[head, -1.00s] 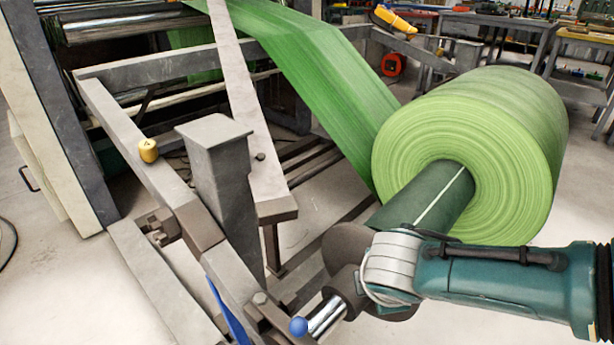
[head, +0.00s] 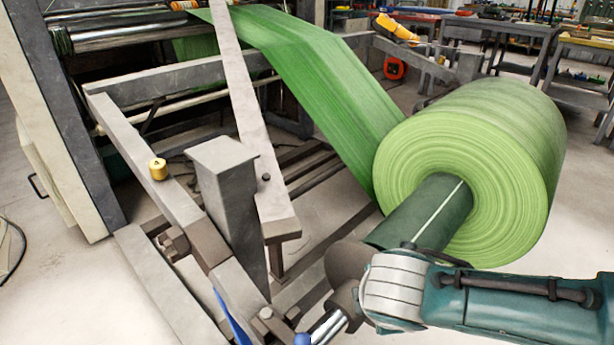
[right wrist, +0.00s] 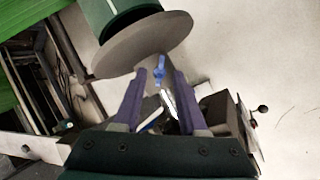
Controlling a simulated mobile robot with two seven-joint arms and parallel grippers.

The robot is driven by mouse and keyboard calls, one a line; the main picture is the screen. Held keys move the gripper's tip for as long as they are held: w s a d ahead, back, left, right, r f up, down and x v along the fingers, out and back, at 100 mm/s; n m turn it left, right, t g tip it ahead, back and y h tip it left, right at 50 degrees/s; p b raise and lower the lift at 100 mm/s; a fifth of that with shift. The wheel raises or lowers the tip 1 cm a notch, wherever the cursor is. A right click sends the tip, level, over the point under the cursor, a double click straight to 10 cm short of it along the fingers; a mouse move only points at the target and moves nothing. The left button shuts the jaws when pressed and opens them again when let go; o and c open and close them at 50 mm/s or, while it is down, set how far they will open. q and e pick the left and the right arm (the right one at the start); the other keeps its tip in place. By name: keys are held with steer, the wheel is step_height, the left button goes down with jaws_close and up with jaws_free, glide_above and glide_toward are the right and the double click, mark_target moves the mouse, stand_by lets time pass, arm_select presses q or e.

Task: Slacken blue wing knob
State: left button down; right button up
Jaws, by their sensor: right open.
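The blue wing knob (right wrist: 159,68) shows in the right wrist view, small, in front of the grey round flange (right wrist: 150,42). My right gripper (right wrist: 160,78) is open, with its two purple-grey fingers pointing toward the flange. The knob appears between the fingertips in that view; I cannot tell whether either finger touches it. In the head view my right arm comes in from the right, in front of the roll's dark core, and its wrist and the flange hide the knob. My left gripper is not in view.
The big green roll (head: 470,150) sits on the dark core (head: 430,215), its web running up to the machine. A grey post (head: 228,200) and frame beams stand to the left. A blue lever (head: 232,325) and chrome shaft (head: 328,326) are at the bottom edge.

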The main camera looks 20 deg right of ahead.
arm_select(q)
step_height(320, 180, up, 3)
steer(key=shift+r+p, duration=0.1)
steer(key=shift+p, duration=0.85)
arm_select(e)
steer(key=v, duration=0.4)
steer(key=shift+s+a+r, duration=0.1)
steer(key=shift+r, duration=0.1)
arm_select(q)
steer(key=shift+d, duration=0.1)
